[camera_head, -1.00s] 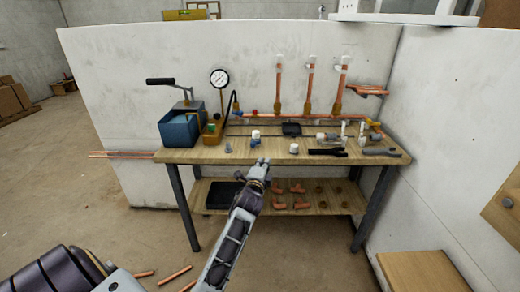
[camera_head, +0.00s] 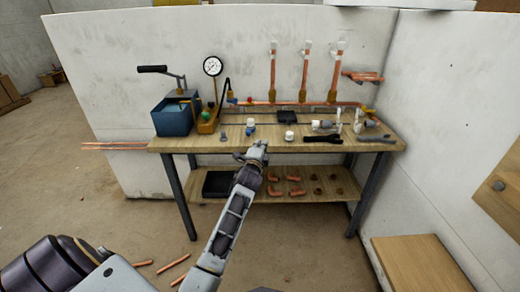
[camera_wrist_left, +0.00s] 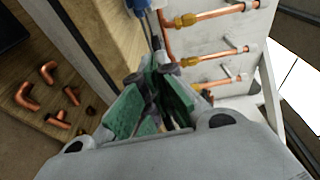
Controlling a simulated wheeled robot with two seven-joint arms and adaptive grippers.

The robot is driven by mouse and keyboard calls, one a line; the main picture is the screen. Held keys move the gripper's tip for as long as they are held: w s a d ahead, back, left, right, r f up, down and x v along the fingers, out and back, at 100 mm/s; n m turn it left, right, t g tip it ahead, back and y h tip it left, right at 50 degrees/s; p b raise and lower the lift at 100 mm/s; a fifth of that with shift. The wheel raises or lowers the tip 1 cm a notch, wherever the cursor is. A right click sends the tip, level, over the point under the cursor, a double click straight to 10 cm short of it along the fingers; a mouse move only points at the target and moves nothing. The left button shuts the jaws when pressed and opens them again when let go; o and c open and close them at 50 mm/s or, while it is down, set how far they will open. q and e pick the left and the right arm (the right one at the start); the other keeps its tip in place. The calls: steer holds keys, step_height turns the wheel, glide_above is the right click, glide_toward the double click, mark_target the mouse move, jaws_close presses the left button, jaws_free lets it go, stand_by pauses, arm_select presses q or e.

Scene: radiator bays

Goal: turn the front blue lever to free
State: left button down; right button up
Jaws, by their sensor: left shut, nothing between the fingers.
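A small blue handle (camera_head: 233,101) sits on the copper pipe run at the left back of the bench. A second small blue part (camera_head: 250,131) shows under a white cap nearer the bench front. I cannot tell which is the front lever, or how it is turned. A blue part (camera_wrist_left: 138,5) is cut by the top edge of the left wrist view. My left gripper (camera_head: 257,150) is shut and empty, at the bench's front edge, apart from both blue parts in the picture. Its fingertips (camera_wrist_left: 150,76) show in the wrist view. My right gripper is not in view.
The wooden bench (camera_head: 190,146) carries a blue pump box (camera_head: 173,118), a gauge (camera_head: 212,66), white-capped copper risers (camera_head: 305,75) and black tools (camera_head: 322,139). Copper elbows and a black tray (camera_head: 218,184) lie on the lower shelf. A wall stands right.

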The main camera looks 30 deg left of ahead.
arm_select(q)
steer(key=b+x, duration=0.1)
steer(key=x, duration=0.4)
steer(key=shift+w+a, duration=0.1)
steer(key=shift+w, duration=0.1)
steer(key=shift+w+a, duration=0.2)
steer(key=shift+a, duration=0.1)
steer(key=shift+s+a, duration=0.2)
steer(key=shift+a, duration=1.55)
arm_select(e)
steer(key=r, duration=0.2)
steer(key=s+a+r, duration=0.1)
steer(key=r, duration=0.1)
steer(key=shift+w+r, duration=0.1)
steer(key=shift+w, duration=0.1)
